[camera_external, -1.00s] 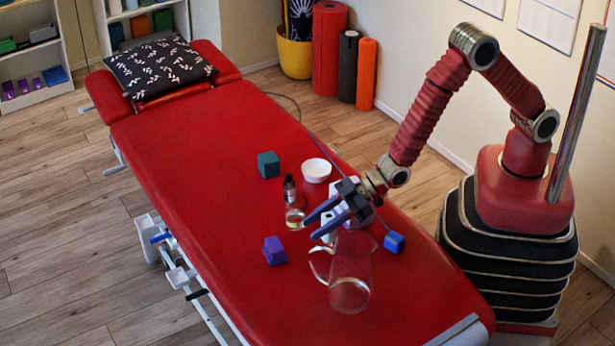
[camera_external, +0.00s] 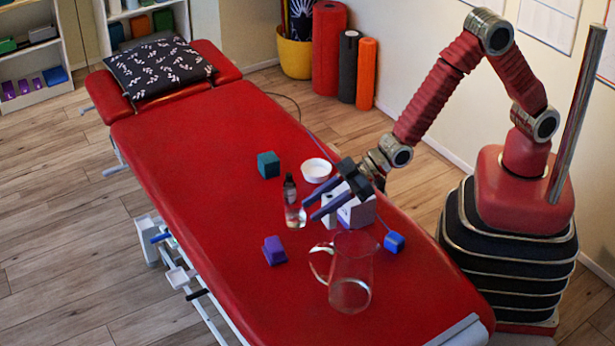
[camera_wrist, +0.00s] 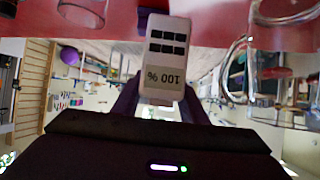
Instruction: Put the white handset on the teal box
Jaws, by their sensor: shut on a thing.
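The white handset (camera_wrist: 166,62), with dark buttons and a "100 %" display, is between my fingers in the wrist view. My gripper (camera_external: 313,208) is shut on it and holds it above the red treatment table. In the external view the handset (camera_external: 329,210) is partly hidden by the dark fingers. The teal box (camera_external: 268,165) stands on the table, farther back and to the left of my gripper. Its top is bare and the handset is apart from it.
The table's left part is clear.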

